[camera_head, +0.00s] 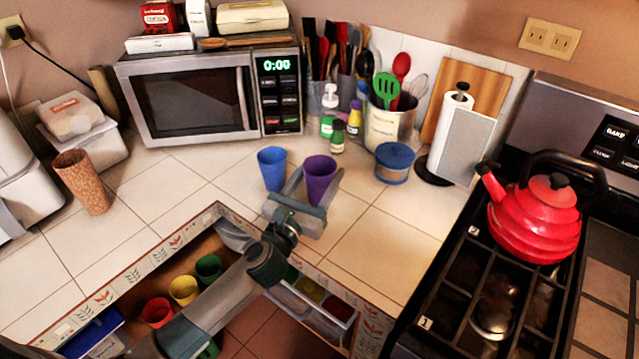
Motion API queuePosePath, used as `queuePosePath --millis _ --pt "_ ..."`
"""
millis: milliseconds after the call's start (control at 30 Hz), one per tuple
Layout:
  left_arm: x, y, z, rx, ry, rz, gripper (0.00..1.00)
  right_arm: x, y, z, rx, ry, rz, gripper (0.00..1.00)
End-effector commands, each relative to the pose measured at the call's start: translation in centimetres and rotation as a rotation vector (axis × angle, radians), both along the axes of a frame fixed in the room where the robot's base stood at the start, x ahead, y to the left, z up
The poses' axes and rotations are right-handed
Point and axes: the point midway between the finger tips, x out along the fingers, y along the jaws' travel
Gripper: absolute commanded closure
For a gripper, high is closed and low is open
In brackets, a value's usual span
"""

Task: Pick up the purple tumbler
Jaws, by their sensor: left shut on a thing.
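The purple tumbler (320,174) is upright at the counter's inner corner, in front of the microwave and just right of a blue tumbler (272,167). My left gripper (315,184) reaches it from the front with a finger on each side and is shut on it. The gripper hides the lower part of the tumbler, so I cannot tell whether its base touches the tiles. My right gripper is not in view.
A brown patterned cup (83,181) stands at the left. An open drawer below holds several colored cups (184,289).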

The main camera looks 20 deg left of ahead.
Motion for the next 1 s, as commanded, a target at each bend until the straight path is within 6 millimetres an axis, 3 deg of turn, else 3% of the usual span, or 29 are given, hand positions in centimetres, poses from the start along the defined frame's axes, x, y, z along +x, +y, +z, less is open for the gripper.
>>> queuePosePath --millis 200,500,700,1000 --pt "-1.6 -4.3 2.5 -0.007 -0.002 -0.006 0.67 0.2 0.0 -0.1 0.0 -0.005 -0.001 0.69" --pt "-3.4 -9.0 5.4 -0.007 0.001 -0.004 0.67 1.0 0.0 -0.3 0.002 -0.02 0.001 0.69" --pt "-4.0 -10.5 6.4 -0.003 0.001 -0.004 0.67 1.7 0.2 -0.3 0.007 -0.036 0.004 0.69" --pt "-4.1 -10.8 6.5 -0.004 0.002 -0.002 0.67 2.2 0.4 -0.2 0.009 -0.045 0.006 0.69"
